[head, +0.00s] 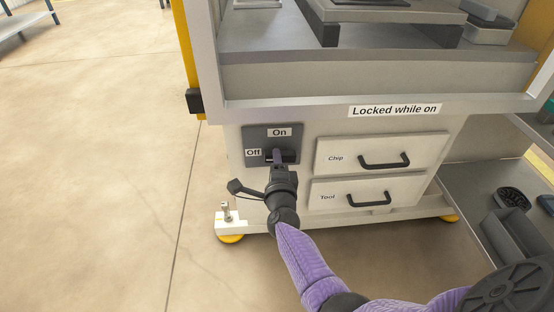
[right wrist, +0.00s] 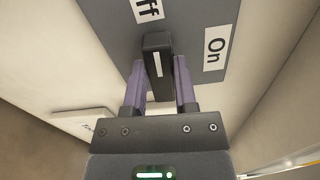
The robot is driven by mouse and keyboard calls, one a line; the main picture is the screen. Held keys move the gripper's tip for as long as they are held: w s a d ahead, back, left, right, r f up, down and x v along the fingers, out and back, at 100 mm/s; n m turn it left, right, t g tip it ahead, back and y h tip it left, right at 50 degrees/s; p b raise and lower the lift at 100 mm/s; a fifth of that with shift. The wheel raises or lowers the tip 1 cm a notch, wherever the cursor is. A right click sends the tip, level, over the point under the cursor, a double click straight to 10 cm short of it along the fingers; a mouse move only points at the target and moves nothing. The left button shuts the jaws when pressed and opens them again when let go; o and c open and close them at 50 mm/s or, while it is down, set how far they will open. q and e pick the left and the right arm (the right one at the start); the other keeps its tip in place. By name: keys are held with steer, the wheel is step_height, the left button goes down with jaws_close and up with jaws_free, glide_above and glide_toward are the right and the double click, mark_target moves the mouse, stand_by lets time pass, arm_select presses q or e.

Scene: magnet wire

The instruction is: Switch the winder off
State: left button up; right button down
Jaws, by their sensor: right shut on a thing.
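The winder's dark switch plate (head: 261,136) is on the upper left of the cabinet front, with "On" at its top and "Off" at its left. My right gripper (head: 277,156) reaches it from below. In the right wrist view the black switch handle (right wrist: 157,60), with a white line on it, stands between the purple fingers of my right gripper (right wrist: 159,75), which are shut on it. The "Off" label (right wrist: 149,9) and "On" label (right wrist: 215,47) show beyond it. The fingers hide much of the handle in the head view, so its exact setting is hard to tell. My left gripper is out of view.
Right of the switch are the "Chip" drawer (head: 430,148) and "Tool" drawer (head: 425,186), both looking shut, with black bar handles. A "Locked while on" label (head: 394,110) sits above. A grey shelf (head: 465,195) with bins stands at the right. The floor at left is clear.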

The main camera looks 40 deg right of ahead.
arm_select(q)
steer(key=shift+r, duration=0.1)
arm_select(e)
steer(key=shift+f+n, duration=0.1)
steer(key=shift+n, duration=0.5)
steer(key=shift+c, duration=2)
jaws_free()
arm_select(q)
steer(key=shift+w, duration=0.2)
arm_select(e)
steer(key=shift+a, duration=0.1)
arm_select(q)
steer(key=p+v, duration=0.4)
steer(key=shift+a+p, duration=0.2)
steer(key=shift+p, duration=0.15)
arm_select(e)
steer(key=v, duration=1)
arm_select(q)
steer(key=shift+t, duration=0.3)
